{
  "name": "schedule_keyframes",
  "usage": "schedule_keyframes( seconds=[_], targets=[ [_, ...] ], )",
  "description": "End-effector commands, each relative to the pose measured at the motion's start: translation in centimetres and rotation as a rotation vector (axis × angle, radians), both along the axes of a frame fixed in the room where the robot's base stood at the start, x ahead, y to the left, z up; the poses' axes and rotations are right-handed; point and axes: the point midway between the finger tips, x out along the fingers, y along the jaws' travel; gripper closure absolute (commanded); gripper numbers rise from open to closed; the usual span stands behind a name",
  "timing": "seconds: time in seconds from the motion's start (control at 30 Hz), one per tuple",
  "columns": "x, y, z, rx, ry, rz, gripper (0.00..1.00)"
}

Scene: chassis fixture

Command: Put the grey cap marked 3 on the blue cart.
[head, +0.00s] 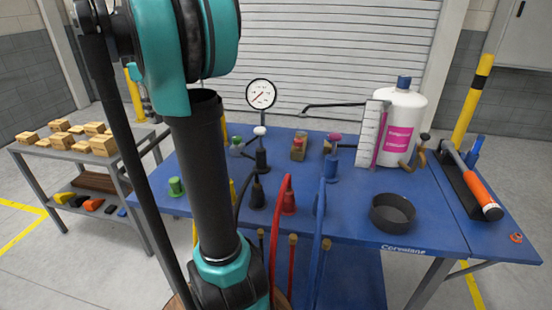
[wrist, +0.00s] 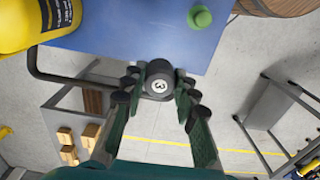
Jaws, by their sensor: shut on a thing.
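In the wrist view, my gripper (wrist: 158,90) is shut on the dark grey cap (wrist: 158,72), with a finger on each side. A white disc with a 3 faces the camera. The blue cart (wrist: 120,35) lies just above the cap in this view, and the cap overlaps its edge in the picture. I cannot tell its height over the cart. In the head view the blue cart top (head: 440,205) spans the middle and right. My gripper and the cap are not visible there; my arm covers part of the cart's left side.
A green cap (head: 176,187) stands near the cart's left edge, also in the wrist view (wrist: 200,17). Hoses, a gauge (head: 261,94), a white bottle (head: 400,125), a black ring (head: 392,213) and a hammer (head: 475,185) crowd the cart. A grey shelf (head: 140,185) stands left.

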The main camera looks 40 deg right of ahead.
Motion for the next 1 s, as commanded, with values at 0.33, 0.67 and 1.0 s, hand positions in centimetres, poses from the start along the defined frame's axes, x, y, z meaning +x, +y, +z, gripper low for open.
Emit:
schedule_keyframes(
  seconds=[0.33, 0.67, 1.0],
  targets=[
    [0.0, 0.0, -1.6, 0.000, 0.000, 0.000, 0.83],
    [0.0, 0.0, -9.5, 0.000, 0.000, 0.000, 0.83],
    [0.0, 0.0, -15.7, 0.000, 0.000, 0.000, 0.83]
  ],
)
